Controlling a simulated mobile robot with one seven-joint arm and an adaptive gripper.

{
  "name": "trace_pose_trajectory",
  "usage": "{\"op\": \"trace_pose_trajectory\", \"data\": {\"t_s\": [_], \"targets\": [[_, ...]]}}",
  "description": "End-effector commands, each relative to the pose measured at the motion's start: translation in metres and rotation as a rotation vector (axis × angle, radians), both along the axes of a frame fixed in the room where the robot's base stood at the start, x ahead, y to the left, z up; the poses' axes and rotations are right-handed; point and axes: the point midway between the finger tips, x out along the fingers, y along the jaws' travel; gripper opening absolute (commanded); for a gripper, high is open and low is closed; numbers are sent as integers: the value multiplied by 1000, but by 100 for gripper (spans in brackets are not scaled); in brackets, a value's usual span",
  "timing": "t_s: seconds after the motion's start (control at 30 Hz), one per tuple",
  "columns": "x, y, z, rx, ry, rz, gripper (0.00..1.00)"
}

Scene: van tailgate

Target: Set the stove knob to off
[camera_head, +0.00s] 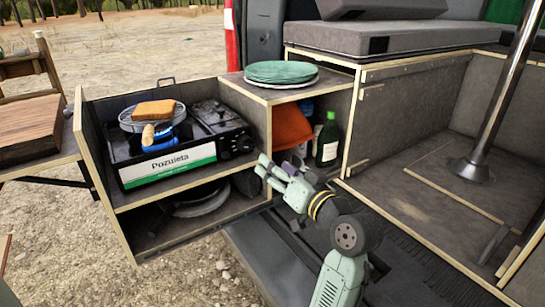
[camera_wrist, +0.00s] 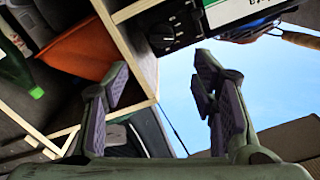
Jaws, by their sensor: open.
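The black camping stove (camera_head: 200,118) sits on the upper shelf of the pull-out unit, with a white and green "Pozuieta" label on its front. Its dark round knob (camera_head: 243,143) is on the right end of the front panel. In the wrist view the knob (camera_wrist: 166,39) shows near the top centre; its exact angle is too small to read. My gripper (camera_head: 262,166) is open and empty, below and to the right of the knob, apart from it. In the wrist view the fingers (camera_wrist: 162,72) stand apart, with the knob beyond the gap between them.
Slices of bread (camera_head: 153,110) lie on a rack over the stove's left burner. Green plates (camera_head: 281,72) are stacked on the box top. An orange item (camera_head: 290,126) and a green bottle (camera_head: 327,139) stand in the cubby. The wooden divider (camera_head: 258,120) lies close to the gripper.

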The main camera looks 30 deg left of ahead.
Motion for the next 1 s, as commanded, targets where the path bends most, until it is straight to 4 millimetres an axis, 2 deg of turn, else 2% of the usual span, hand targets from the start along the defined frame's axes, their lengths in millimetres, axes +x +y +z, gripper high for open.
{"op": "trace_pose_trajectory", "data": {"t_s": [0.53, 0.73, 1.0], "targets": [[33, 84, 2, -1, 1, 5, 52], [39, 97, 1, 0, -1, 2, 52], [40, 98, 0, -1, -1, 1, 52]]}}
